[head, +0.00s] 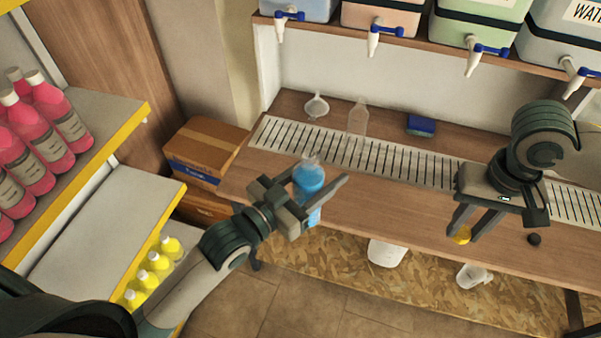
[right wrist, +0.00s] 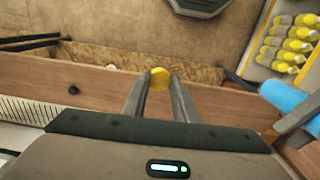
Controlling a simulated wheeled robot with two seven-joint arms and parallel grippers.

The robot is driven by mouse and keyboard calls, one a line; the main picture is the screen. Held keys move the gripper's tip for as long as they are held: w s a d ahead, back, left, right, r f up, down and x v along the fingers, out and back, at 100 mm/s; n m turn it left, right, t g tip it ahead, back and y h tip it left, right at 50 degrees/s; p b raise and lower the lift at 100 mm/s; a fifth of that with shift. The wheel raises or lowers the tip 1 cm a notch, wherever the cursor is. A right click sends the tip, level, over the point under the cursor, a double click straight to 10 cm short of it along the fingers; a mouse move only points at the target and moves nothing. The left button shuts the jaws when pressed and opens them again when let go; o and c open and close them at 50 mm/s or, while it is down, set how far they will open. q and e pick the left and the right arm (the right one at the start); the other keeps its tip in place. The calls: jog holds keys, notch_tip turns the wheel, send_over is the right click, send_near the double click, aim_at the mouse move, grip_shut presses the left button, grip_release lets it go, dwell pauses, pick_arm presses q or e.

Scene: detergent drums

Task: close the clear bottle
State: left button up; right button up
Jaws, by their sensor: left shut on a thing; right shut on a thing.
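A clear bottle with blue liquid (head: 309,177) is held over the front part of the bench by my left gripper (head: 312,196), which is shut on it. The bottle's top has no cap that I can make out. In the right wrist view the blue bottle (right wrist: 288,98) shows at the right edge. My right gripper (head: 464,226) is shut on a yellow cap (head: 462,235), well to the right of the bottle. The yellow cap (right wrist: 159,78) sits between the fingertips in the right wrist view.
A black cap (head: 534,239) lies on the wooden bench (head: 400,202). An empty clear bottle (head: 358,117), a funnel (head: 316,106) and a blue sponge (head: 421,125) stand at the back. Drums with taps (head: 375,38) overhang. Shelves of pink bottles (head: 45,130) and yellow-capped bottles (head: 152,265) are left.

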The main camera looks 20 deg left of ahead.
pick_arm(q)
jog(key=shift+w+d+m+g+h, duration=0.4)
jog(key=shift+d+h, duration=0.1)
jog(key=shift+d, duration=0.3)
jog(key=shift+w+d+m+g+h, duration=0.3)
jog(key=shift+w+d+m+h, duration=0.15)
jog(key=shift+d, duration=0.35)
jog(key=shift+s, duration=0.15)
pick_arm(e)
jog(key=w+a+r+n, duration=0.2)
jog(key=a+r, duration=0.7)
jog(key=a, duration=0.5)
jog(key=w+a+r+n, duration=0.2)
jog(key=a+r, duration=0.6)
jog(key=a, duration=0.6)
jog(key=shift+r+n, duration=0.4)
jog(key=shift+n, duration=0.3)
jog(key=shift+f, duration=0.2)
jog(key=shift+f, duration=1.85)
jog(key=shift+f, duration=0.1)
jog(key=shift+f, duration=0.75)
